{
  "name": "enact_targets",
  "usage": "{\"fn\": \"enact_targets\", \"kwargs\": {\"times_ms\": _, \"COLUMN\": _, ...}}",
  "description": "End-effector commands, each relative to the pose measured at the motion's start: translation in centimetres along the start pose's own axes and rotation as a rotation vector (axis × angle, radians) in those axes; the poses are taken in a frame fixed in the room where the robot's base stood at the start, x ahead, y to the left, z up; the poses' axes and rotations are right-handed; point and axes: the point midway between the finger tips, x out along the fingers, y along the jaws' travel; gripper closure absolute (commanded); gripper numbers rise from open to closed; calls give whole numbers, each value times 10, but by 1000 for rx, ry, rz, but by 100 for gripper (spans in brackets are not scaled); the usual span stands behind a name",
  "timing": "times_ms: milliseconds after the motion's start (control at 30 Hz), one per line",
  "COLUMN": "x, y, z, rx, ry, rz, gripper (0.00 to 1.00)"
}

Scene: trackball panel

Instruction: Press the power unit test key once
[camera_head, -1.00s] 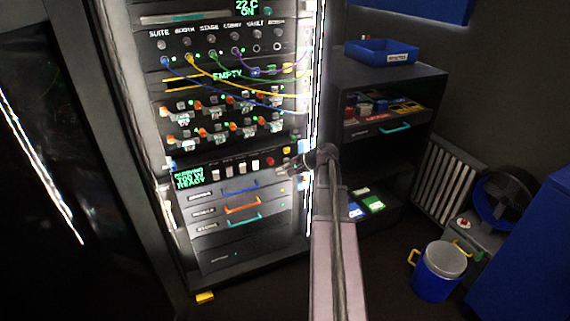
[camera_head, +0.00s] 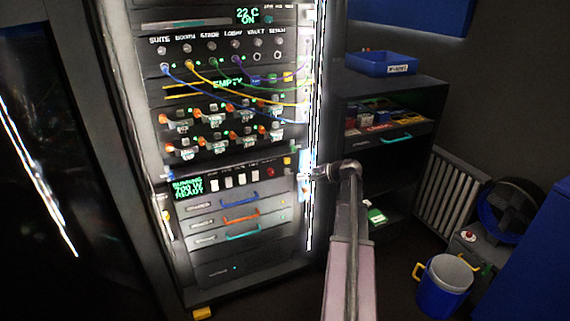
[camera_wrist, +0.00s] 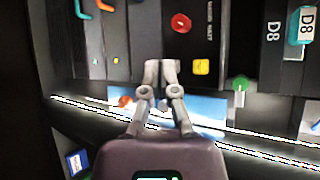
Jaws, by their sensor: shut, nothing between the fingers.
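The power unit (camera_head: 205,171) is the black panel low in the rack, with a green-lit display (camera_head: 188,187) whose last line reads READY. Several pale keys (camera_head: 228,181) stand in a row right of the display, then a red button (camera_head: 270,171) and a yellow one. The small labels are too blurred to tell which is the test key. My gripper (camera_head: 305,177) is shut and empty at the rack's right edge, right of the red button. In the wrist view its fingertips (camera_wrist: 160,66) are near the yellow button (camera_wrist: 201,66) and the red button (camera_wrist: 181,23); contact cannot be told.
Drawers with coloured handles (camera_head: 240,219) lie below the power unit, and cabled sockets and switches lie above it. A dark shelf unit (camera_head: 390,90) with a blue tray (camera_head: 381,63) stands to the right. A blue bucket (camera_head: 443,290) is on the floor.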

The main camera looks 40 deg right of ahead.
Motion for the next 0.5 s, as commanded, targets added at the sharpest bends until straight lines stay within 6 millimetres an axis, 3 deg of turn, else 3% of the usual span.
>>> {"fn": "enact_targets", "kwargs": {"times_ms": 500, "x": 31, "y": -23, "z": -24, "rx": 0, "ry": 0, "rz": 0, "gripper": 100}}
